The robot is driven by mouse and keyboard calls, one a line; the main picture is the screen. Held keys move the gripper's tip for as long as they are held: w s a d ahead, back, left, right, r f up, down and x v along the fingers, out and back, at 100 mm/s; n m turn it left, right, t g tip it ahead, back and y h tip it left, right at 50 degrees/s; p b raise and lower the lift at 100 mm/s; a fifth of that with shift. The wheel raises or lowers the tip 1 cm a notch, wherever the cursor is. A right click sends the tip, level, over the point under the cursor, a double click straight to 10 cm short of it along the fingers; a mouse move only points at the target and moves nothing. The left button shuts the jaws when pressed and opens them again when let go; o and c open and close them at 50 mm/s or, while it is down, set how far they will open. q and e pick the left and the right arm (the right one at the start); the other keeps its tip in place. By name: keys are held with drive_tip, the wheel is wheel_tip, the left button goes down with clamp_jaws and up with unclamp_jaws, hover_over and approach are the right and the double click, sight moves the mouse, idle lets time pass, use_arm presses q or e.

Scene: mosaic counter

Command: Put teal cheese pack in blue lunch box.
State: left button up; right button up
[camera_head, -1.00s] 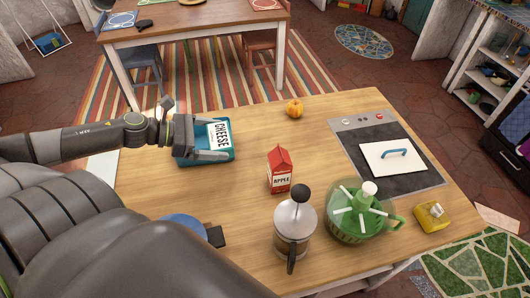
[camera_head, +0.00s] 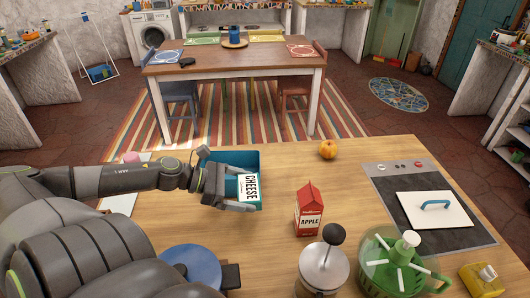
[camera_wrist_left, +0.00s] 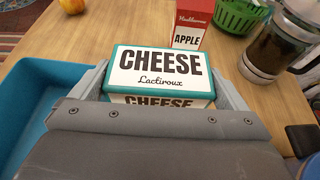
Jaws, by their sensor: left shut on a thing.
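The teal cheese pack (camera_head: 249,188), white-faced with teal edges, is held in my left gripper (camera_head: 240,193). The gripper is shut on it. In the left wrist view the pack (camera_wrist_left: 158,70) sits between the two fingers (camera_wrist_left: 160,88), its "CHEESE" label facing the camera. The blue lunch box (camera_head: 231,157) stands open on the counter, just behind the pack in the head view and partly hidden by it. In the wrist view the lunch box (camera_wrist_left: 28,110) lies to the left of the pack. The gap between pack and box is hard to judge. My right gripper is not in view.
A red apple carton (camera_head: 309,213) stands right of the pack, with a French press (camera_head: 323,270) and green salad spinner (camera_head: 385,268) nearer. An orange fruit (camera_head: 328,149) lies behind. A hob with a white board (camera_head: 434,210) is at right. A blue round pan (camera_head: 190,268) is near front left.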

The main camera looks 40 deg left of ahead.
use_arm(q)
drive_tip(key=b, duration=0.1)
hover_over(245, 219)
wheel_tip(245, 219, down, 4)
drive_tip(key=shift+w+f, duration=0.1)
drive_tip(key=shift+f, duration=2.6)
drive_tip(key=shift+f+b, duration=0.15)
drive_tip(key=shift+b, duration=0.15)
drive_tip(key=o, duration=0.8)
drive_tip(key=shift+c, duration=0.2)
